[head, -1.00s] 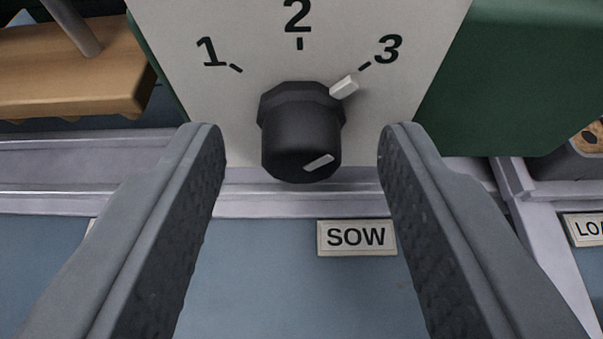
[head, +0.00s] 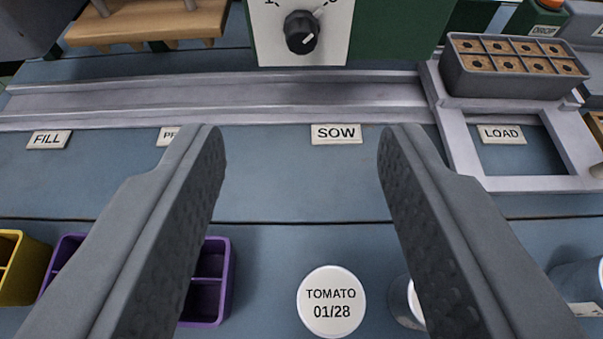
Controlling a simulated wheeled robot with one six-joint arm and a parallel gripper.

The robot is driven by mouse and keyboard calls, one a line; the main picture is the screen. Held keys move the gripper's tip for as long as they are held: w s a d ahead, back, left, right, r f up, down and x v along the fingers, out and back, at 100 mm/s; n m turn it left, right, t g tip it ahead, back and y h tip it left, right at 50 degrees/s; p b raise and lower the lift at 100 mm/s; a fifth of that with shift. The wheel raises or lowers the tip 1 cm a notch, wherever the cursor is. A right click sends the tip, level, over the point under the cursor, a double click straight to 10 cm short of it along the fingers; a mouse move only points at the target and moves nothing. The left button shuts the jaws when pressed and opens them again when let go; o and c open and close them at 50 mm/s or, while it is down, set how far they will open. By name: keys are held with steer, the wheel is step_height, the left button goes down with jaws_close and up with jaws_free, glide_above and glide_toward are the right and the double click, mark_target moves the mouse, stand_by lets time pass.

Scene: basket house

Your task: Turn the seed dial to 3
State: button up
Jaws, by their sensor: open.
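The seed dial (head: 300,35) is a black knob on a white panel (head: 333,48) at the top of the head view. Its white pointer mark aims up and to the right, toward the side where the 3 stood; the numbers are mostly cut off by the top edge. My gripper (head: 300,140) is open and empty. Its two fingers stand apart, below the dial in the picture and clear of it.
A grey rail (head: 220,100) crosses below the dial, with a SOW label (head: 336,134) beneath. A seed tray (head: 515,72) stands at the right by the LOAD frame (head: 470,150). A TOMATO lid (head: 331,302), a purple bin (head: 222,285) and a yellow bin (head: 25,275) are near the front.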

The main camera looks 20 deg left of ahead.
steer(key=shift+v, duration=1.1)
steer(key=s+a+r+t+h, duration=0.35)
steer(key=a+r+t, duration=0.35)
steer(key=a+r, duration=0.75)
steer(key=s+a+f+m+g, duration=0.1)
steer(key=s+a+f+m, duration=0.1)
steer(key=s+a, duration=0.4)
steer(key=s+a+f+m+g+h, duration=0.1)
steer(key=s+a, duration=0.4)
steer(key=s, duration=0.5)
steer(key=shift+a+f+m, duration=0.4)
